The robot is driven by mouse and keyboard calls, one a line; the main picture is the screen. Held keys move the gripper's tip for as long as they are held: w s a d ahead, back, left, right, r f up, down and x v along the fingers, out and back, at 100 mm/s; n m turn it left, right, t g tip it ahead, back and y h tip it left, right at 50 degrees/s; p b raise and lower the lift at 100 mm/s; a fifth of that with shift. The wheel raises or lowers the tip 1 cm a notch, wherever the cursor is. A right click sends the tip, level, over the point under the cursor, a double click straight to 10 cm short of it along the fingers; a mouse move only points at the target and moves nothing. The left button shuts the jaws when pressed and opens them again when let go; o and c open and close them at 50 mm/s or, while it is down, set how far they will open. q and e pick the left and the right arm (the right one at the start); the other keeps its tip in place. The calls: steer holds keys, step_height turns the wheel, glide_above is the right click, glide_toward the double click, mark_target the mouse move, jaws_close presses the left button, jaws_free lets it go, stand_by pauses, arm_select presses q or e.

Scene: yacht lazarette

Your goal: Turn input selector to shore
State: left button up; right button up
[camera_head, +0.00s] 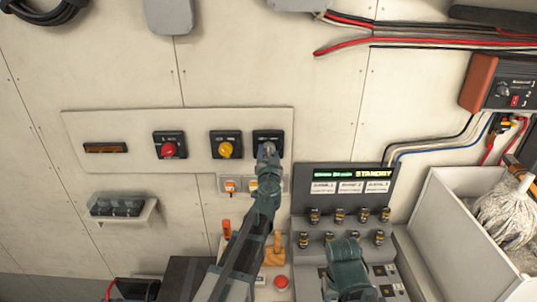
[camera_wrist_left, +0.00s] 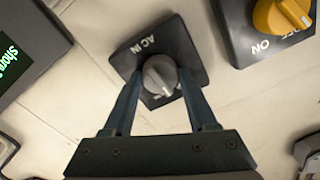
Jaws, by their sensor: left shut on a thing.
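The input selector is a round grey knob (camera_wrist_left: 160,74) on a black square plate marked "AC IN" (camera_wrist_left: 183,48). In the head view its plate (camera_head: 268,135) is the rightmost on the pale wall panel. My left gripper (camera_wrist_left: 161,80) is shut on the knob, with one finger on each side. It also shows in the head view (camera_head: 268,154), where it covers much of the knob.
A yellow knob (camera_head: 225,149) and a red knob (camera_head: 168,150) sit left of the selector. A dark console (camera_head: 345,178) with a lit "STANDBY" display stands to the lower right. A white bin (camera_head: 450,220) with a mop is at the far right.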

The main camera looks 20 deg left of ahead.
arm_select(q)
steer(key=m, duration=0.6)
steer(key=shift+m, duration=0.4)
stand_by(0.4)
steer(key=o, duration=1.4)
steer(key=shift+c, duration=0.2)
steer(key=shift+s, duration=0.1)
